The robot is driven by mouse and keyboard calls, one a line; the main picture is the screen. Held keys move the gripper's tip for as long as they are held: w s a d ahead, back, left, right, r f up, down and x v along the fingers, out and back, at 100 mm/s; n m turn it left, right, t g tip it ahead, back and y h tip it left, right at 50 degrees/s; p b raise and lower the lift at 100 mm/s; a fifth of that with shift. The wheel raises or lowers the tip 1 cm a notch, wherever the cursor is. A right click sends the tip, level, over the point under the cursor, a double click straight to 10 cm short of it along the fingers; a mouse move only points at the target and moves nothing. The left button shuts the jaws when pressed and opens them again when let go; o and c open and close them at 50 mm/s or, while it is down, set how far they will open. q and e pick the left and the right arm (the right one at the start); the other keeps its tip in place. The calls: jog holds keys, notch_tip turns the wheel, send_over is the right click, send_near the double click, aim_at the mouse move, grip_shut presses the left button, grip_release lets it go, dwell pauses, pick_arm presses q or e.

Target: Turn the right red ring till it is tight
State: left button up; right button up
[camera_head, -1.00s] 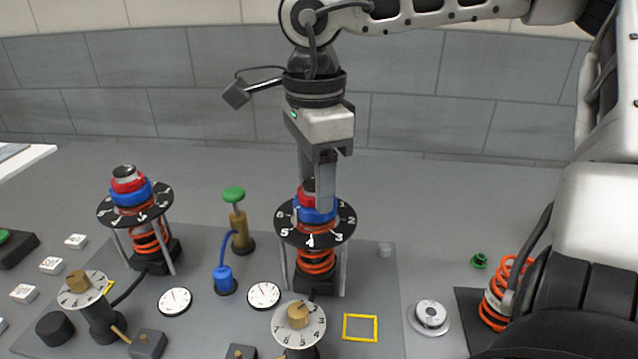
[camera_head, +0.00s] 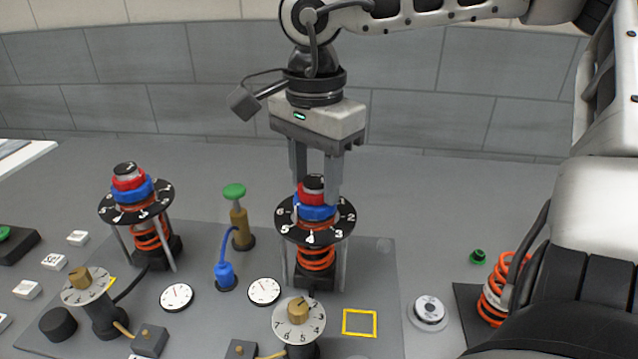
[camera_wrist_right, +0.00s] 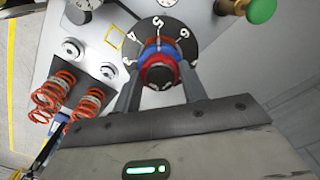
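The right red ring (camera_head: 312,198) sits above a blue ring (camera_head: 318,213) on the right spring stand, over a black numbered dial (camera_head: 290,232). My right gripper (camera_head: 318,190) points down from above, with one finger on each side of the red ring. In the right wrist view the red ring (camera_wrist_right: 160,72) lies between the two fingers (camera_wrist_right: 160,80), with no clear gap, so the gripper looks shut on it. The left finger's tip is partly hidden behind the ring in the head view. My left gripper is not in view.
A second spring stand with a red ring (camera_head: 128,183) and blue ring (camera_head: 132,194) stands at left. A green-topped pump (camera_head: 235,192) is between the stands. Gauges (camera_head: 264,291), a knob dial (camera_head: 299,320) and a yellow square (camera_head: 360,323) lie in front.

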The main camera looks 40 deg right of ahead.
jog(key=shift+f+m+b, duration=0.2)
jog(key=shift+m+b, duration=0.45)
jog(key=shift+m, duration=0.05)
jog(key=shift+m+b, duration=0.35)
jog(key=shift+m, duration=0.45)
jog(key=m+b, duration=0.2)
jog(key=m, duration=0.2)
jog(key=m+b, duration=0.1)
jog(key=m, duration=0.1)
jog(key=shift+m, duration=0.3)
jog(key=m+b, duration=0.2)
jog(key=m, duration=0.3)
jog(key=shift+r+m, duration=0.1)
jog(key=shift+m, duration=0.2)
jog(key=shift+r+m+b, duration=0.1)
jog(key=shift+m+b, duration=0.2)
jog(key=shift+m, duration=0.5)
jog(key=o, duration=0.7)
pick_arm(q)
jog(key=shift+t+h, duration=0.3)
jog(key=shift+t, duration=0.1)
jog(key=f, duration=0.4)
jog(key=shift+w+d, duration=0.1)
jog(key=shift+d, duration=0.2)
pick_arm(e)
jog(key=shift+o, duration=0.2)
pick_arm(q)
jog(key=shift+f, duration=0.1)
